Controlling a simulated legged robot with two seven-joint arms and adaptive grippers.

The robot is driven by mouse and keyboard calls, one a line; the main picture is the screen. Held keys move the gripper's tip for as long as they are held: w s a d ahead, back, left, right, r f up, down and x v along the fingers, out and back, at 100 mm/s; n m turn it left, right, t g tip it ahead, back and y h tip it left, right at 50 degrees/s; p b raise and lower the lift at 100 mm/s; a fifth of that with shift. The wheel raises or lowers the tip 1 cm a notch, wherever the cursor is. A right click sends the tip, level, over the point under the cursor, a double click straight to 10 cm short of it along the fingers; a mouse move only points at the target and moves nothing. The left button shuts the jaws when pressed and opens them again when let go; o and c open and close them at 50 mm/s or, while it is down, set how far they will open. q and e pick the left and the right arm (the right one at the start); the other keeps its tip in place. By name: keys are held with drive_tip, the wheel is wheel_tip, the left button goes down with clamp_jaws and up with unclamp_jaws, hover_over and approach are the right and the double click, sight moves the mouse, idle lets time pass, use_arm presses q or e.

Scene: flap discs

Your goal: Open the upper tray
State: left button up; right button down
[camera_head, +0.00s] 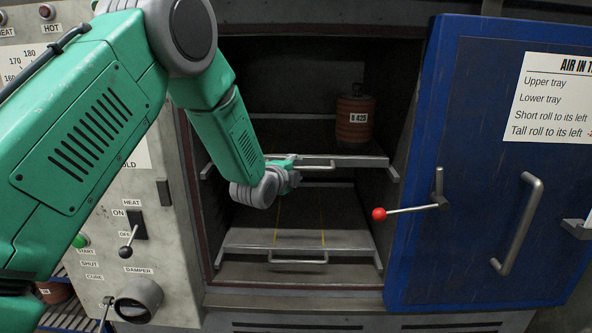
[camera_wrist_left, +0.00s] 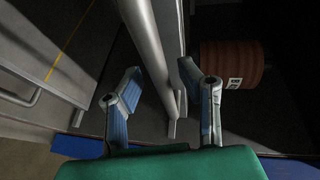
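The upper tray (camera_head: 352,161) sits inside the open oven, with a bar handle (camera_head: 318,166) on its front. My left gripper (camera_head: 292,172) is at the left part of this handle. In the left wrist view, the open fingers of my left gripper (camera_wrist_left: 160,88) stand on either side of the handle bar (camera_wrist_left: 150,50), with gaps showing. The tray's front edge (camera_wrist_left: 181,25) runs just beside the bar. A brown roll labelled B 425 (camera_head: 354,123) stands upright on the upper tray; it also shows in the left wrist view (camera_wrist_left: 232,64). My right gripper is not in view.
The lower tray (camera_head: 245,238), with its own handle (camera_head: 298,261), lies below with yellow lines on it. The blue door (camera_head: 480,90) stands open at the right, with a red-knobbed lever (camera_head: 379,214) reaching toward the opening. A control panel (camera_head: 170,270) is at the left.

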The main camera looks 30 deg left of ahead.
use_arm(q)
drive_tip(key=shift+w+d+r, duration=0.1)
drive_tip(key=shift+d+r, duration=0.2)
drive_tip(key=shift+d, duration=0.6)
drive_tip(key=shift+a, duration=0.1)
clamp_jaws()
drive_tip(key=shift+a+f, duration=0.25)
drive_tip(key=shift+a, duration=0.3)
drive_tip(key=shift+d, duration=0.1)
